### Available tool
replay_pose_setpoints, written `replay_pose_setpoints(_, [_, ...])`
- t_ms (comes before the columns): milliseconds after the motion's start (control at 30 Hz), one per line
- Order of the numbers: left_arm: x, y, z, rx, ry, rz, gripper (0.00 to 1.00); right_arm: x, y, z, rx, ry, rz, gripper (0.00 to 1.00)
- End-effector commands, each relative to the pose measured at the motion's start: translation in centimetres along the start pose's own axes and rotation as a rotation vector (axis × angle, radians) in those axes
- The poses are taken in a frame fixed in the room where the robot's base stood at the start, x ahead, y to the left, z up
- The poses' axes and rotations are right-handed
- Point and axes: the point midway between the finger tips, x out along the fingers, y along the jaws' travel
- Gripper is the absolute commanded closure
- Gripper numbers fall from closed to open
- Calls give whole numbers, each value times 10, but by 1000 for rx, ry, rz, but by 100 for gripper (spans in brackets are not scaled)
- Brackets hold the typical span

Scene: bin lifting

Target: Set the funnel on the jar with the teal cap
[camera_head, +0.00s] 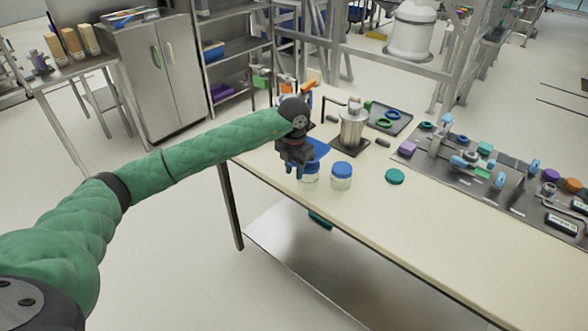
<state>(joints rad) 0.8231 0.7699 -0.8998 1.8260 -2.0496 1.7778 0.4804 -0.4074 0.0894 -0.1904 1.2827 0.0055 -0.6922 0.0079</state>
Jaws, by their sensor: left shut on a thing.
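My left gripper (295,174) is over the near left part of the table, fingers pointing down. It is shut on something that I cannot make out. A jar (310,181) with a blue top is right beside its fingertips and partly hidden by them; I cannot tell if they touch. A second jar (341,181) with a blue cap stands upright to the right. A teal cap (394,176) is farther right, with no jar body clearly visible under it. A blue piece (320,147) shows behind the gripper, partly hidden; I cannot tell if it is the funnel. My right gripper is out of view.
A metal canister (352,127) stands behind the jars. A dark tray (388,118) with coloured rings is at the back, and a grey mat (480,185) with several parts is to the right. The near middle of the table (425,225) is clear.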

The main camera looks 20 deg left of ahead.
Motion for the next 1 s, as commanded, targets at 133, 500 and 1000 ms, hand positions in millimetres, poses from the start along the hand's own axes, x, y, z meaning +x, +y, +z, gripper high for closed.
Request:
replay_pose_setpoints(133, [2, 0, 0, 0, 0, 0, 96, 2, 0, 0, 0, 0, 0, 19])
replay_pose_setpoints(500, [10, 0, 0, 0, 0, 0, 96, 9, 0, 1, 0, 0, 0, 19])
replay_pose_setpoints(1000, [16, 0, 0, 0, 0, 0, 96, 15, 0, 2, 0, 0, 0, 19])
